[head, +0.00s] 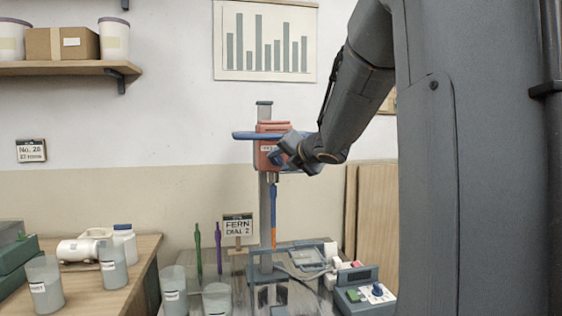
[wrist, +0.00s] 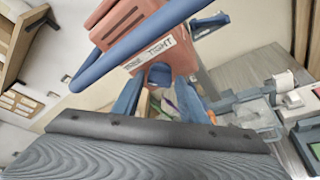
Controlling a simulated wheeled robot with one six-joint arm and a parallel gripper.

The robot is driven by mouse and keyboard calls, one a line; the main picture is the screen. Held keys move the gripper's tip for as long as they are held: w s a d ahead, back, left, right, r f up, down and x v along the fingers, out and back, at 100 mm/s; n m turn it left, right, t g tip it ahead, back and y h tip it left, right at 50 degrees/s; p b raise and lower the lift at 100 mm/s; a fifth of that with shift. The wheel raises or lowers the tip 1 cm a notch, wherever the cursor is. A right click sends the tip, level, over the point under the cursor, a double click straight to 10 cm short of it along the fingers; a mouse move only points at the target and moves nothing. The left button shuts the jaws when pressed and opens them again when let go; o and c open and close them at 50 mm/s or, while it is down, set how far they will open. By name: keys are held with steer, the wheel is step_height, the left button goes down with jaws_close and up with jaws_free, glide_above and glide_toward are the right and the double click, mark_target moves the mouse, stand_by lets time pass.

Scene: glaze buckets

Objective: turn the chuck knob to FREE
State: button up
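The red mixer head (head: 270,133) sits on a grey upright post, with a long blue bar (head: 243,135) across it. In the wrist view the red head (wrist: 125,25) has a white label (wrist: 150,54); its right end reads TIGHT and its left word is blurred. The blue chuck knob (wrist: 160,74) is just below the label. My gripper (wrist: 160,88) is open, with one blue finger on each side of the knob; I cannot tell whether they touch it. In the head view my gripper (head: 281,156) is at the red head's front and hides the knob. The knob's pointer is not readable.
A blue and orange shaft (head: 273,215) hangs below the head. A sign (head: 238,226) reads FERN DIAL 2. A control box (head: 366,297) with a dial stands at right. Clear cups and bottles stand on the left table (head: 120,270). A wall shelf (head: 70,68) is at upper left.

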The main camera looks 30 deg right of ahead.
steer(key=shift+o, duration=0.6)
steer(key=shift+s+r, duration=0.1)
steer(key=shift+s, duration=0.1)
steer(key=v, duration=0.7)
steer(key=shift+s, duration=0.2)
